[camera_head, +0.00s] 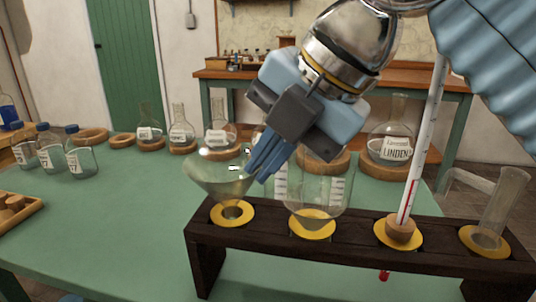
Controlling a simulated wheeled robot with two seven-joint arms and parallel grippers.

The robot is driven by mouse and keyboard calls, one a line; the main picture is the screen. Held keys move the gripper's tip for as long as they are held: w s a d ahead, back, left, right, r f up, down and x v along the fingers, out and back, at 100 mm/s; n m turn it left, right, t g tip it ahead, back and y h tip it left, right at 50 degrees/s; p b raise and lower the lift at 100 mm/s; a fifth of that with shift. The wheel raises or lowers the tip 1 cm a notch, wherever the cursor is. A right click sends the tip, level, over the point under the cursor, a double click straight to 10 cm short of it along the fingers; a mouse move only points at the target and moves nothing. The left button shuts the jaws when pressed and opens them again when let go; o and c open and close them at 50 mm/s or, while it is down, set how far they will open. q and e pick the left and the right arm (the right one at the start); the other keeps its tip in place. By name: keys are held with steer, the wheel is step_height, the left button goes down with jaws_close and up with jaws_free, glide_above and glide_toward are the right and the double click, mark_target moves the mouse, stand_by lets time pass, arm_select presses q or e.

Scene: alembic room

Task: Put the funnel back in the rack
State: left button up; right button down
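The clear glass funnel (212,179) is above the leftmost yellow-ringed hole of the dark wooden rack (345,237). Its cone is wide at the top and narrows down toward that ring (245,218). Whether its stem is inside the hole is hard to tell through the glass. My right gripper (262,170) reaches down from the upper right. Its blue fingers are close together at the funnel's right rim and appear shut on it. My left gripper is not in view.
The rack also holds a wide clear glass vessel (332,205), a thermometer (421,150) in a cork and a tilted glass tube (504,200). Labelled flasks and bottles stand on the green table (110,225) behind and left. The table's front left is mostly clear.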

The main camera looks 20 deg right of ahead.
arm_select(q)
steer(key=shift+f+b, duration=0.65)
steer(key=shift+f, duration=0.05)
arm_select(e)
steer(key=shift+f, duration=0.95)
stand_by(0.9)
steer(key=c, duration=1.2)
jaws_free()
steer(key=shift+c, duration=0.2)
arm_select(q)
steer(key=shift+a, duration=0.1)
arm_select(e)
steer(key=shift+r, duration=0.3)
arm_select(q)
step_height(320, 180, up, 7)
steer(key=p, duration=0.6)
steer(key=shift+p, duration=0.35)
arm_select(e)
step_height(320, 180, up, 6)
steer(key=shift+r, duration=0.25)
